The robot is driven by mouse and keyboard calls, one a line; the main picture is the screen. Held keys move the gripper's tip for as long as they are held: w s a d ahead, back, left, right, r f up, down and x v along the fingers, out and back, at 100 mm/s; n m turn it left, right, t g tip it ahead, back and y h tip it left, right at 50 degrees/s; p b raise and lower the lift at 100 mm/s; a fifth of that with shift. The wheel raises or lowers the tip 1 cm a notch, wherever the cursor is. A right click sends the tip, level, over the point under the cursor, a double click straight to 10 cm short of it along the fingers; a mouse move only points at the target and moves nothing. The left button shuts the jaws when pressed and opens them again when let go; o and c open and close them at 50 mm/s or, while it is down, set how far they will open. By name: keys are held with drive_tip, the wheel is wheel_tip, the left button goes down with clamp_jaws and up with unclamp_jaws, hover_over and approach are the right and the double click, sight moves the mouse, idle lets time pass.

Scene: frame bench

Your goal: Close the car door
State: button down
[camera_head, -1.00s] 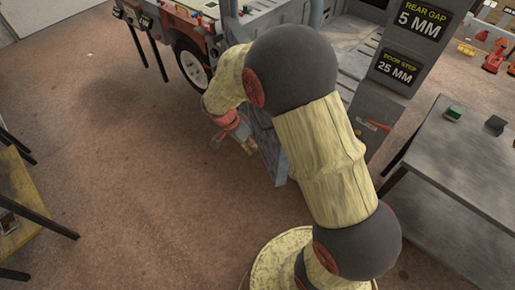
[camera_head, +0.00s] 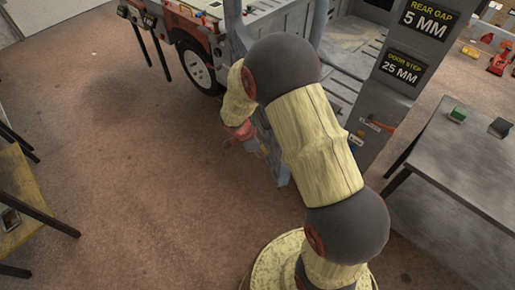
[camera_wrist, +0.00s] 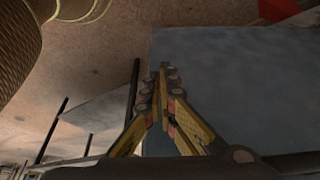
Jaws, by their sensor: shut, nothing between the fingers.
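The car door (camera_head: 279,165) is a grey-blue panel standing out from the side of the car frame (camera_head: 340,50), partly hidden behind my arm in the head view. Its flat face (camera_wrist: 240,75) fills much of the wrist view. My gripper (camera_head: 262,152) is at the door's left side in the head view. In the wrist view its fingers (camera_wrist: 164,70) are together, with their tips in front of the panel near its left edge. Nothing is between them. I cannot tell whether the tips touch the door.
A sign post (camera_head: 400,65) reads rear gap 5 mm and door step 25 mm. A grey table (camera_head: 460,165) stands at the right, and a yellowish table (camera_head: 22,190) at the left. The brown floor (camera_head: 130,190) between is clear.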

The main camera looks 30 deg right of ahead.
drive_tip(key=d, duration=0.4)
drive_tip(key=shift+s, duration=0.25)
drive_tip(key=w+d+n+p, duration=0.1)
drive_tip(key=d+n, duration=0.1)
drive_tip(key=d, duration=1.6)
drive_tip(key=w+d+n+t+p, duration=0.1)
drive_tip(key=d+n, duration=0.1)
drive_tip(key=d, duration=1.6)
drive_tip(key=shift+w+d+t, duration=0.25)
drive_tip(key=shift+w+t, duration=0.05)
drive_tip(key=shift+w, duration=0.05)
